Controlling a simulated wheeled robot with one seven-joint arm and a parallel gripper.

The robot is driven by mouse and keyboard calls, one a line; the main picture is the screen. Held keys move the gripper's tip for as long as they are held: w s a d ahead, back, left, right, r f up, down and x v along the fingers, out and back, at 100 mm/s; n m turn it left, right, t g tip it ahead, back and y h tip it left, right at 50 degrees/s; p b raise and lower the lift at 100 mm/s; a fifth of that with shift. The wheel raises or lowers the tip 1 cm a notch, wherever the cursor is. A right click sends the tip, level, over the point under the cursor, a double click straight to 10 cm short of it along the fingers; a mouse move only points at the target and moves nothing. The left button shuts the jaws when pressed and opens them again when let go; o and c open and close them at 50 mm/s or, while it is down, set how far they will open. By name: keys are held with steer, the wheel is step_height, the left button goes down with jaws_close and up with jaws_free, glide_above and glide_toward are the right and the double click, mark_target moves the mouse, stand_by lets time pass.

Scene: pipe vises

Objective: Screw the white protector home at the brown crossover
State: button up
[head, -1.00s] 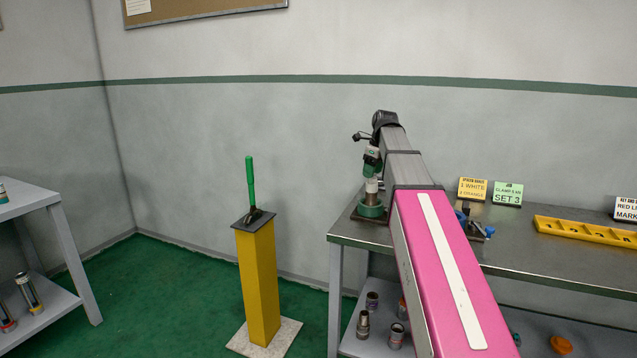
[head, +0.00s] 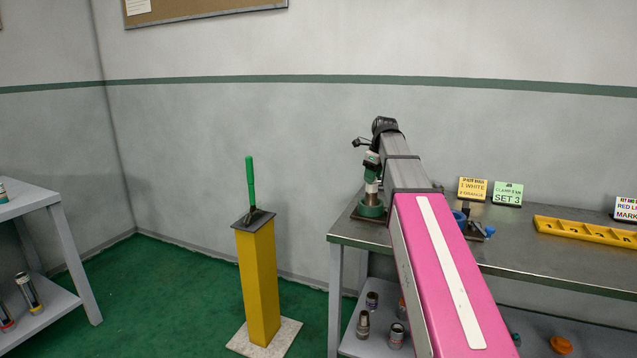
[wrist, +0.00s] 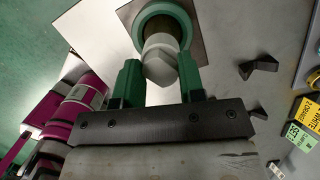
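The white protector (wrist: 161,62), with a hexagonal near end, stands between my gripper's green fingers in the wrist view. My gripper (wrist: 158,72) looks open around it, with very little gap on either side. Beyond the protector is the green round vise (wrist: 142,24), and a dark brownish rim inside it seems to be the brown crossover, mostly hidden. In the head view my gripper (head: 371,176) points down over the white protector (head: 371,187), above the green vise (head: 370,210) at the bench's left end. The thread between protector and crossover cannot be seen.
The metal bench (head: 550,262) carries a yellow rack (head: 585,231), sign cards (head: 507,194) and small blue parts. Several fittings stand on its lower shelf. A yellow post (head: 258,285) with a green lever stands left of it. Green floor is free between post and left table.

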steer(key=m, duration=0.4)
steer(key=shift+t+h, duration=0.3)
steer(key=shift+h, duration=0.1)
steer(key=m, duration=0.5)
steer(key=shift+h, duration=0.4)
steer(key=o, duration=0.9)
steer(key=shift+r, duration=0.1)
